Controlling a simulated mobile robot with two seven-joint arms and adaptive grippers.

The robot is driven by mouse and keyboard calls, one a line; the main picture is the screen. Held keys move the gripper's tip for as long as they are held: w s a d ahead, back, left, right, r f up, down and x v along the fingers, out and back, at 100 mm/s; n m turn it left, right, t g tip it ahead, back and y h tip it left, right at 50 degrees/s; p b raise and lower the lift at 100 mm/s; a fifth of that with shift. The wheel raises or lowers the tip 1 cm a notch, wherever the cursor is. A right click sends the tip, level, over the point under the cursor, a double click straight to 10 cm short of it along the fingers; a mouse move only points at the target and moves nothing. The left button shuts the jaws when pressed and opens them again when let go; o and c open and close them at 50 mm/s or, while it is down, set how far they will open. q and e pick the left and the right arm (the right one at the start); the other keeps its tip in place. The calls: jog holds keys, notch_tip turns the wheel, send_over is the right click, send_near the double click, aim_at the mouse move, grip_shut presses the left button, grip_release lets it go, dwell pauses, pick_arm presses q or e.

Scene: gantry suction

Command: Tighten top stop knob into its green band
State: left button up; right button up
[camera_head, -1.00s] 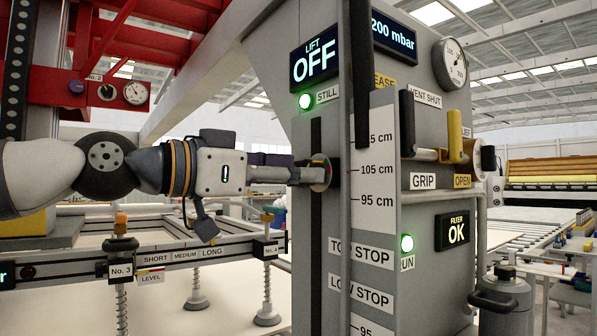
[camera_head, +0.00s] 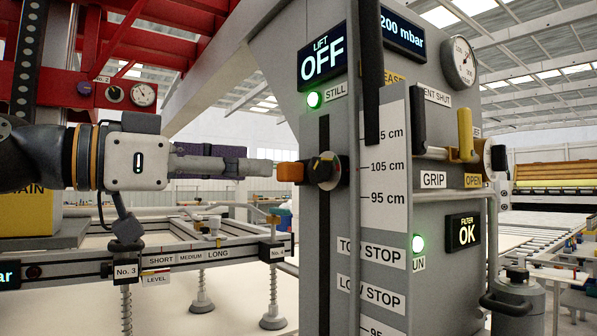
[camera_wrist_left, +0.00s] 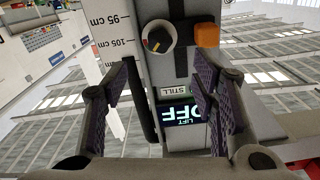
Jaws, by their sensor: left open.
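The top stop knob (camera_head: 325,168) is a dark round knob with a pale rim and a small orange-red mark. It sits on a block in the dark vertical slot, near the 105 cm mark. An orange piece (camera_head: 290,172) sticks out of the block's left side. In the left wrist view the knob (camera_wrist_left: 158,38) and the orange piece (camera_wrist_left: 206,35) lie ahead, beyond the fingertips. My left gripper (camera_head: 262,167) is open and empty, left of the knob and apart from it; its spread fingers (camera_wrist_left: 163,75) show in the wrist view. I cannot make out a green band.
A dark upright bar (camera_head: 370,75) and a height scale (camera_head: 385,180) stand right of the knob. The LIFT display (camera_head: 322,62) above reads OFF. A yellow lever (camera_head: 465,135) is further right. A grey frame (camera_head: 190,255) with suction cups lies below my left arm.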

aim_at(313, 168)
pick_arm(q)
jog(key=x, duration=1)
jog(key=shift+w+d, duration=0.1)
jog(key=shift+d, duration=0.1)
